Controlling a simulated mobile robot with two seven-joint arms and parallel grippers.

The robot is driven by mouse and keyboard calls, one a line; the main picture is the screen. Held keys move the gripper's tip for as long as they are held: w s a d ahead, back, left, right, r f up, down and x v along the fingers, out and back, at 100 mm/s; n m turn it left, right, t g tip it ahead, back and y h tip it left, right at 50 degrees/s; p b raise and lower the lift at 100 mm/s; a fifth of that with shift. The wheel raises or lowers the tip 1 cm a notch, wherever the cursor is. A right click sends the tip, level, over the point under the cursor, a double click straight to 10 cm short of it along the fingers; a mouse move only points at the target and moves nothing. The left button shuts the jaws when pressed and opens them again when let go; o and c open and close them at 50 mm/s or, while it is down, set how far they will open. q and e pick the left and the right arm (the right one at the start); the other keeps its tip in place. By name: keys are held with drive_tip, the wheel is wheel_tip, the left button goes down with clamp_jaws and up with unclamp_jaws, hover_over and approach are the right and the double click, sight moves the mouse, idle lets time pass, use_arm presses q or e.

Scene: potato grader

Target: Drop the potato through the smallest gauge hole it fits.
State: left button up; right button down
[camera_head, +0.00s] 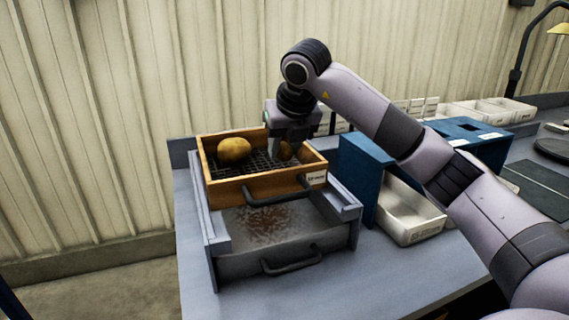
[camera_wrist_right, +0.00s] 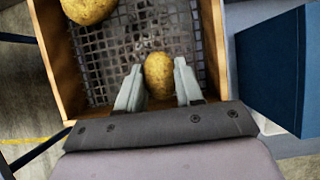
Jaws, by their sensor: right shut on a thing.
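My right gripper (camera_head: 288,148) reaches down into a wooden sieve box (camera_head: 240,190) with a wire mesh bottom. In the right wrist view its two fingers (camera_wrist_right: 158,88) are shut on a small potato (camera_wrist_right: 159,74), one finger on each side. I cannot tell whether this potato touches the mesh. A larger potato (camera_head: 234,149) lies on the mesh at the box's left; it also shows at the top left of the right wrist view (camera_wrist_right: 90,8). A blue gauge box (camera_head: 468,130) with a dark hole in its top stands at the right. My left gripper is not in view.
The sieve box sits on a grey metal frame above a drawer (camera_head: 285,263) with brown soil on its upper surface. White bins (camera_head: 408,222) stand at and behind the blue gauge. A dark mat (camera_head: 525,182) and a lamp (camera_head: 515,75) are at the far right.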

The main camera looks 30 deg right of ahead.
drive_tip(key=shift+f, duration=2.05)
drive_tip(key=shift+f, duration=0.25)
drive_tip(key=c, duration=0.7)
unclamp_jaws()
drive_tip(key=shift+r, duration=0.1)
drive_tip(key=shift+r, duration=0.1)
drive_tip(key=shift+r, duration=0.3)
drive_tip(key=v, duration=1.1)
drive_tip(key=shift+s+a+r, duration=0.1)
drive_tip(key=shift+s+r, duration=0.1)
drive_tip(key=shift+r, duration=0.05)
drive_tip(key=shift+c, duration=0.4)
